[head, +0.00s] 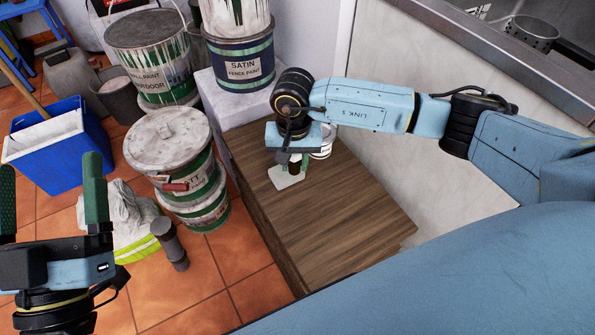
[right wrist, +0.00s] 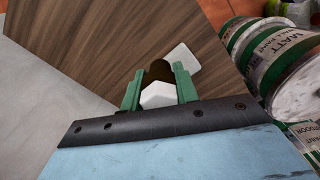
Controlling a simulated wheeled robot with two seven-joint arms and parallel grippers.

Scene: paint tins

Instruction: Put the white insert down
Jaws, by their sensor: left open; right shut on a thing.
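My right gripper (head: 293,164) is over the wooden top (head: 340,220), fingers pointing down. In the right wrist view, its green fingers (right wrist: 158,92) close on the white insert (right wrist: 157,96), whose pale end shows between them. A dark brown round part (right wrist: 158,72) shows just beyond that end. A flat white piece (head: 287,180) shows just below the fingertips; it also appears in the right wrist view (right wrist: 184,57). I cannot tell whether these parts are joined or whether the insert touches the wood. My left gripper (head: 50,200) is open and empty at the lower left.
A white cylindrical thing (head: 326,141) is partly hidden behind my right gripper. A blue bin (head: 60,145) is on the tiles. The front wood is clear.

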